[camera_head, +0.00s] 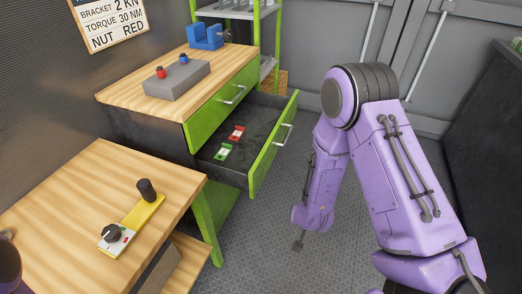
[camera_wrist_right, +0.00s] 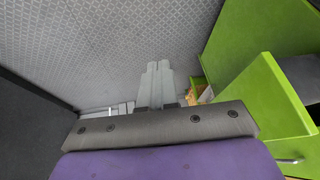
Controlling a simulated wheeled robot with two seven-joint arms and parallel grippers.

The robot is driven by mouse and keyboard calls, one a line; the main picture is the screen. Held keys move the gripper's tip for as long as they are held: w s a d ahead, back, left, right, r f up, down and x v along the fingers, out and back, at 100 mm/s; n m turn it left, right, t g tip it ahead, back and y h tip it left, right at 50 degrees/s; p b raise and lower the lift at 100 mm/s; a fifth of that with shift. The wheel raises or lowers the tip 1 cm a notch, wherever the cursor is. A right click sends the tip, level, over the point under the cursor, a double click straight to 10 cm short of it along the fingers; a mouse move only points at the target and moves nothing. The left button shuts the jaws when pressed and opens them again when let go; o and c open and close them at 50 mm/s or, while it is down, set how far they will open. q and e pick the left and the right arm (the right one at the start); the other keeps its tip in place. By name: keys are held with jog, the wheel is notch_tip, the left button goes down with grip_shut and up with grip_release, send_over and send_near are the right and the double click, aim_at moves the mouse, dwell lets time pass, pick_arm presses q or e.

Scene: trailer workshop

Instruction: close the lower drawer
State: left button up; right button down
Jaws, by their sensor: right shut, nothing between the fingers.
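The lower drawer (camera_head: 207,160) stands pulled out from the wood-topped cabinet, its green front (camera_head: 264,165) facing right with a metal handle (camera_head: 284,134). A red item and a green item lie inside it. My right gripper (camera_head: 299,243) hangs low over the floor, to the right of the drawer front and apart from it. In the right wrist view my right gripper (camera_wrist_right: 156,66) has its fingers together and empty, with a green panel (camera_wrist_right: 252,100) to the right that looks like the drawer front. My left gripper is out of view.
The upper drawer (camera_head: 222,104) is shut. A grey block (camera_head: 178,80) with red and blue knobs and a blue vise (camera_head: 207,36) stand on the cabinet. A wooden table (camera_head: 70,200) is in front at left. The floor (camera_head: 275,235) right of the drawer is clear.

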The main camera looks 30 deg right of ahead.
jog(key=w+d+r+t+y+b, duration=0.1)
jog(key=w+d+r+b, duration=0.15)
jog(key=w+r, duration=0.6)
jog(key=w+d+r+t+y+b, duration=0.1)
jog(key=w+d+r+t+y, duration=0.15)
jog(key=w+r, duration=0.6)
jog(key=b, duration=0.1)
send_near(268, 150)
jog(key=shift+m+g+h, duration=0.3)
jog(key=shift+g+h, duration=0.05)
jog(key=shift+g, duration=0.1)
jog(key=x, duration=0.5)
jog(key=shift+w+a+r, duration=0.15)
jog(key=shift+w+a, duration=0.05)
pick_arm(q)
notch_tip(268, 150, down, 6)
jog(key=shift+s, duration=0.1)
pick_arm(e)
jog(key=shift+w, duration=0.1)
